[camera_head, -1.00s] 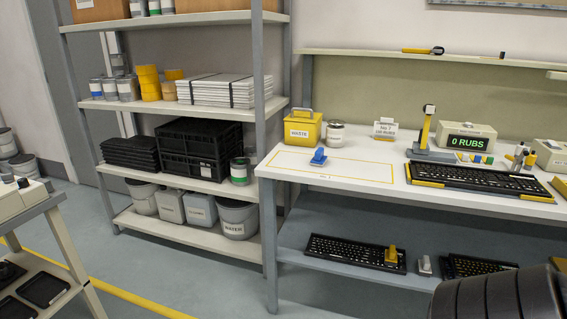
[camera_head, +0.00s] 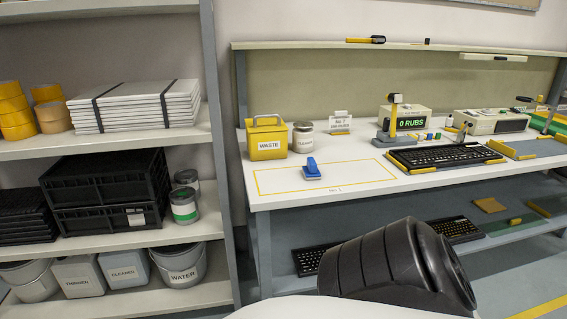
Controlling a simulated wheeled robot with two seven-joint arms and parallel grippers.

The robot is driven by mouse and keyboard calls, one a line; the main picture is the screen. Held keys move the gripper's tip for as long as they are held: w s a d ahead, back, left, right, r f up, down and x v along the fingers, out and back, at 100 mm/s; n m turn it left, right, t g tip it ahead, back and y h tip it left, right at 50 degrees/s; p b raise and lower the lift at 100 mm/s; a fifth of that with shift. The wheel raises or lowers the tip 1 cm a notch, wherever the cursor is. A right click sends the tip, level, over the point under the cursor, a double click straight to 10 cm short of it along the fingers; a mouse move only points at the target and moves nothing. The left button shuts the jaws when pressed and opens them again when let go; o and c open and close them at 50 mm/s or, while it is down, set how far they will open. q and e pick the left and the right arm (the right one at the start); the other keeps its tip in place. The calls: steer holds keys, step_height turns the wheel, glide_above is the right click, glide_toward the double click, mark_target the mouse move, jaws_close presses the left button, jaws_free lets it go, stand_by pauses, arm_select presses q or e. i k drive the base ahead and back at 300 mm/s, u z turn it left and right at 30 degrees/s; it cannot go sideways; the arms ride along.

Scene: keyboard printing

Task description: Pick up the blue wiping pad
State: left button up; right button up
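The blue wiping pad (camera_head: 312,168) sits on the white worktop (camera_head: 225,0) inside a thin yellow outline, near the bench's left front corner. It has a raised blue handle and a pale underside. It stands alone and nothing touches it. A dark ribbed part of my own arm shows at the bottom of the head view, in front of the bench. Neither of my grippers shows in the view, so their fingers cannot be seen.
A yellow waste box (camera_head: 267,140) and a cleaner tin (camera_head: 303,138) stand behind the pad. A black keyboard (camera_head: 445,157) lies to its right, near a counter reading 0 RUBS (camera_head: 405,121). A loaded shelf rack (camera_head: 217,130) stands at the left.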

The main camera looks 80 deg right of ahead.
mark_target(311, 172)
steer(key=z, duration=0.75)
steer(key=i, duration=1.4)
steer(key=z, duration=1.3)
